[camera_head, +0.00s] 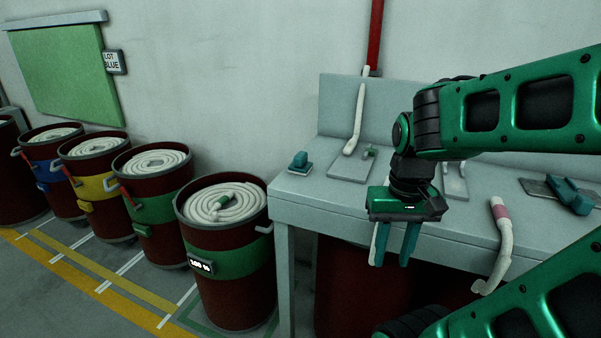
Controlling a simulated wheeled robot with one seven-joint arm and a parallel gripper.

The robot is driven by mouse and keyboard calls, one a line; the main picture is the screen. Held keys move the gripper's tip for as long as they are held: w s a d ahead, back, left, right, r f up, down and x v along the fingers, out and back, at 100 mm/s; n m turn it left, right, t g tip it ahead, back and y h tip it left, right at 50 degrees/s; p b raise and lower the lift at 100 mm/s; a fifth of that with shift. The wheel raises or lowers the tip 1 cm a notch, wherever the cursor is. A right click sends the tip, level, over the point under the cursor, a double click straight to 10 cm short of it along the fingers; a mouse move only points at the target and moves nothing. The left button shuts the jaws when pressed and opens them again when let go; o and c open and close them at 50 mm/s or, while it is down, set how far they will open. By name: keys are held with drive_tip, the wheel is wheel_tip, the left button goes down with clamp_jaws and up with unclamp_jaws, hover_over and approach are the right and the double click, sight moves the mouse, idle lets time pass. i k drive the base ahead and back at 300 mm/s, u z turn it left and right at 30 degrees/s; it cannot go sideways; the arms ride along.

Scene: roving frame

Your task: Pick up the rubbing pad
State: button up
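A small teal block with a pale base (300,163), which looks like the rubbing pad, sits at the left end of the grey workbench (300,208). A larger teal-handled tool on a flat plate (569,194) lies at the bench's right side; I cannot rule out that it is the pad. My gripper (393,262) points down near the bench's front edge, to the right of and nearer than the small block. Its two fingers are apart with nothing between them. It touches neither item. My arm hides part of the bench top.
A white bent hose with a pink band (502,216) hangs over the bench's front edge. Another white pipe (356,120) rises at the back beside a flat plate (350,168). Several dark red drums with coiled white rope (225,204) stand left of the bench.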

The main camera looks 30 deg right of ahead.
sight(299, 165)
drive_tip(key=k, duration=1.1)
drive_tip(key=u, duration=0.55)
drive_tip(key=i, duration=2.15)
drive_tip(key=z, duration=0.65)
